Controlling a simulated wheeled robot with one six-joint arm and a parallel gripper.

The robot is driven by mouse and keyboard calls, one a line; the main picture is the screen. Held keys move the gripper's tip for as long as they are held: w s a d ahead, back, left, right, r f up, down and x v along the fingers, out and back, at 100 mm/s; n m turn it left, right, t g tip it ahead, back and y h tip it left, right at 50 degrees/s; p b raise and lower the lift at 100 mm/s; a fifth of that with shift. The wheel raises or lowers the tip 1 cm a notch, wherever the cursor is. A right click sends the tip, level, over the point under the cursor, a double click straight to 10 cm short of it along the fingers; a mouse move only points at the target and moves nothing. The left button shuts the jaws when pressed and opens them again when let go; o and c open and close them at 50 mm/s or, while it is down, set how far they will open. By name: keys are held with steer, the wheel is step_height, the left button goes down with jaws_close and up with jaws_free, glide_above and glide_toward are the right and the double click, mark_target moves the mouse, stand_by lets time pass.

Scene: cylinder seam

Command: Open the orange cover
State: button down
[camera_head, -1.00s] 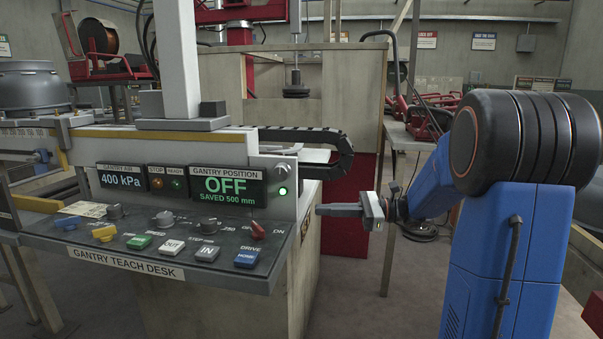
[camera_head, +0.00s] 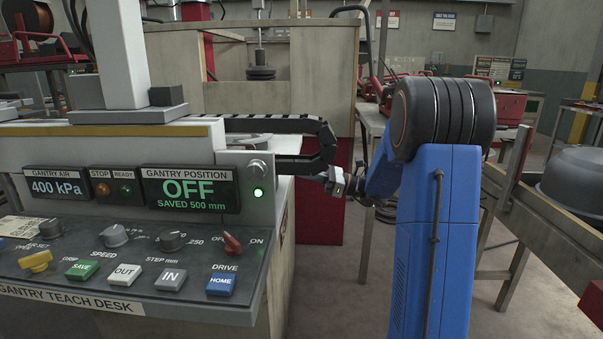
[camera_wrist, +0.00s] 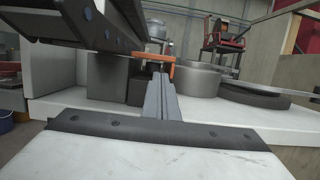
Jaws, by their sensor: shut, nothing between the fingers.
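In the wrist view, a small orange piece (camera_wrist: 156,66) shaped like a bent bracket shows just beyond the fingertips. I cannot tell whether it is the whole cover or only its edge. My gripper (camera_wrist: 160,78) is shut and empty, its grey fingers pointing ahead at the orange piece. Whether they touch it is unclear. In the head view my gripper (camera_head: 322,178) is at the right end of the teach desk, beside the black cable chain (camera_head: 328,143), with its fingertips hard to make out. No orange cover is clear in the head view.
The gantry teach desk (camera_head: 130,278) with its knobs and buttons fills the left. In the wrist view, dark blocks (camera_wrist: 108,78) and a grey round pot (camera_wrist: 197,80) stand on a white ledge (camera_wrist: 255,110). A dark beam (camera_wrist: 85,22) hangs close at upper left.

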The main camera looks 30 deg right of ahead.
mark_target(278, 165)
steer(key=shift+x, duration=2.95)
steer(key=shift+a, duration=0.1)
steer(key=shift+r+n, duration=0.15)
steer(key=shift+n, duration=0.25)
